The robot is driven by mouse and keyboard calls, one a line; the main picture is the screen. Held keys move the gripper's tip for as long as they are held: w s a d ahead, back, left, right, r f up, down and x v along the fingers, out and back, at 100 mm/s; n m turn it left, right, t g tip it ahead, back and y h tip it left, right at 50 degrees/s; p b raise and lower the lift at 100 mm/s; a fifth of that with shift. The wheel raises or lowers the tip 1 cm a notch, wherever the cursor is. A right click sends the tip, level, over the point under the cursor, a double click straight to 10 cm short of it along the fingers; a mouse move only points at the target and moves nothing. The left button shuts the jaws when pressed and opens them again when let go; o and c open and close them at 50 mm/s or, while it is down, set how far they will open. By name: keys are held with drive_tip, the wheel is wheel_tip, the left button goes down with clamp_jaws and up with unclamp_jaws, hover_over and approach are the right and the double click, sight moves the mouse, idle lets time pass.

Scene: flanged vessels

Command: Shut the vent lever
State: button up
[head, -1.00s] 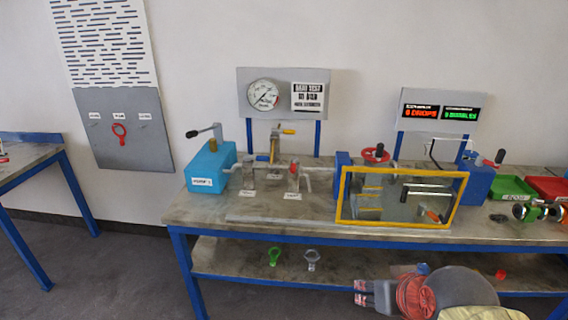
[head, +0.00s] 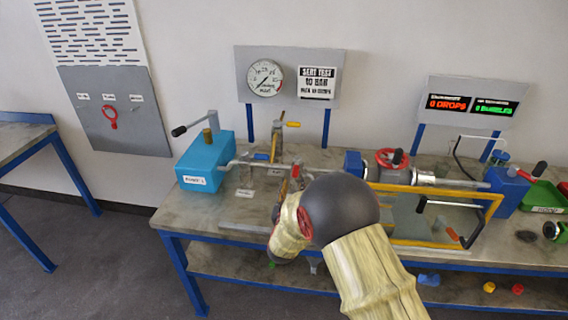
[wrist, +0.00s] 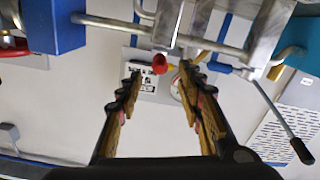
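A pipe manifold with small valves stands on the bench. A red-tipped lever (head: 296,170) is on its right valve, a blue lever (head: 262,157) lies further left, and a yellow lever (head: 292,124) sits on top. The labels are too small to read, so I cannot tell which is the vent. In the wrist view, which is upside down, my gripper (wrist: 160,72) is open. The red lever tip (wrist: 160,63) shows between its fingertips, with no visible contact.
A blue pump box (head: 205,160) with a black-handled lever stands left. A gauge panel (head: 320,60) is behind. The bench's front left is clear.

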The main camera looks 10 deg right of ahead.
sight(295, 176)
drive_tip(key=shift+w+d+f, duration=0.1)
drive_tip(key=shift+w+f, duration=0.05)
drive_tip(key=shift+w, duration=0.3)
drive_tip(key=b+x, duration=0.1)
drive_tip(key=x, duration=0.6)
drive_tip(key=shift+d, duration=0.1)
drive_tip(key=shift+c, duration=0.9)
drive_tip(key=c, duration=0.8)
